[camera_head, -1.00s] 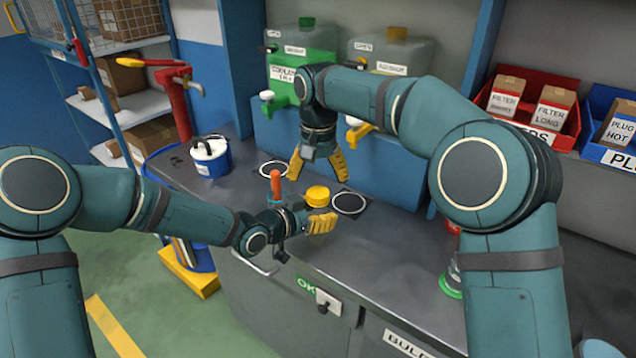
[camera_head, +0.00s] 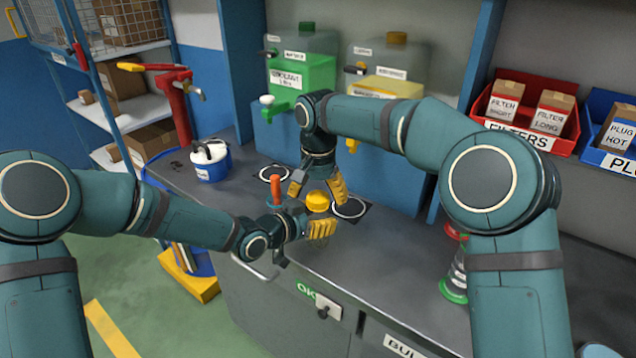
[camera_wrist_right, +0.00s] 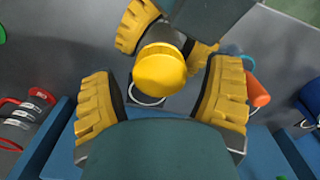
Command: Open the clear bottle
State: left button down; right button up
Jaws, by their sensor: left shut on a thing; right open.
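The yellow cap (camera_head: 317,200) of the clear bottle shows between my two grippers; the bottle's body is almost wholly hidden. My left gripper (camera_head: 310,229) is shut on the bottle from the side, below the cap. My right gripper (camera_head: 317,186) points down at the cap, open. In the right wrist view the cap (camera_wrist_right: 160,68) lies between and slightly beyond the right gripper's spread yellow fingers (camera_wrist_right: 160,98), with gaps on both sides. The left gripper's yellow fingers show just behind the cap there.
An orange-handled item (camera_head: 275,190) stands close to the left gripper. A blue-and-white container (camera_head: 211,162) is farther left. Dispenser tanks (camera_head: 302,70) stand at the back. A clear item with a green base (camera_head: 454,287) is at right. The bench front (camera_head: 350,265) is clear.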

jog(key=shift+f, duration=0.2)
jog(key=c, duration=1.3)
jog(key=shift+n, duration=1.7)
jog(key=o, duration=1.3)
jog(key=shift+c, duration=0.2)
